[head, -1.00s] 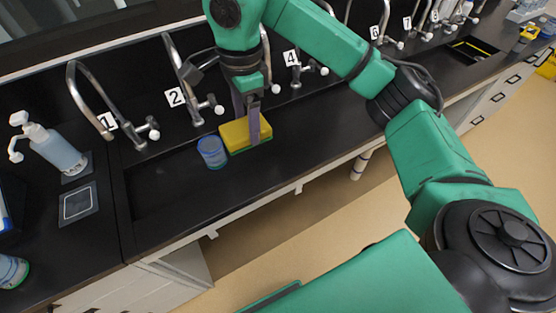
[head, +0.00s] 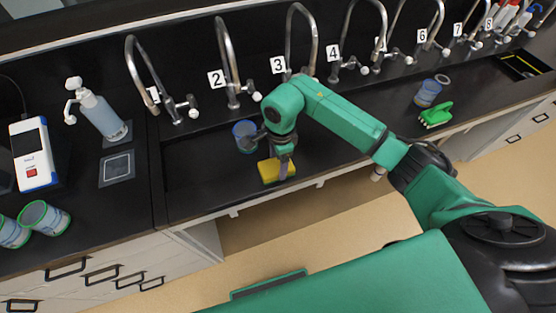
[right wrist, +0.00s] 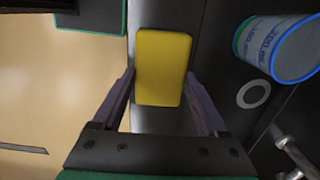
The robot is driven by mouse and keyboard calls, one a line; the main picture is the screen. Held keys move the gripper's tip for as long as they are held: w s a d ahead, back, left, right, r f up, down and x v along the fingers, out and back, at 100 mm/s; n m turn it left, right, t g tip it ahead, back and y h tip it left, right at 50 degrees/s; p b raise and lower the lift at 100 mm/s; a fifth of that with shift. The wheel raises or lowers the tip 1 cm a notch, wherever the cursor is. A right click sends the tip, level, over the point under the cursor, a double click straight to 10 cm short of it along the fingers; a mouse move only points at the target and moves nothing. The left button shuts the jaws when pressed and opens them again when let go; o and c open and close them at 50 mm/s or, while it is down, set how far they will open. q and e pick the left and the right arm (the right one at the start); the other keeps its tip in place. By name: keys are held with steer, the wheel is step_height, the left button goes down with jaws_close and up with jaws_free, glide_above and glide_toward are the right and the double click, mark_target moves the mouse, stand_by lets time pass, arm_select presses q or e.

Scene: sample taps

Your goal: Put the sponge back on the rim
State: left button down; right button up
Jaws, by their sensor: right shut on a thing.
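The yellow sponge (head: 274,171) is between the fingers of my right gripper (head: 282,174), near the front rim (head: 208,213) of the long black sink. In the right wrist view the sponge (right wrist: 164,68) fills the gap between the two fingertips (right wrist: 161,78), and the gripper is shut on it. The sponge shows over the pale strip along the sink's front edge. Whether its underside touches the rim is hidden. My left gripper is not in view.
A blue-rimmed cup (head: 245,136) stands in the sink behind the sponge; it also shows in the right wrist view (right wrist: 277,46). Numbered taps line the back. Another cup (head: 428,93) and a green object (head: 436,114) are farther right. The sink's left part is clear.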

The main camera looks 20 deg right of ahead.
mark_target(278, 164)
steer(key=shift+f, duration=0.2)
steer(key=o, duration=1.3)
steer(key=shift+r, duration=0.1)
steer(key=shift+o, duration=0.3)
steer(key=shift+r, duration=0.3)
step_height(278, 164, up, 4)
steer(key=shift+w+d+r+b, duration=0.1)
steer(key=shift+b, duration=1.15)
step_height(278, 164, up, 8)
steer(key=b, duration=0.1)
steer(key=shift+f+b, duration=0.25)
steer(key=shift+b, duration=0.05)
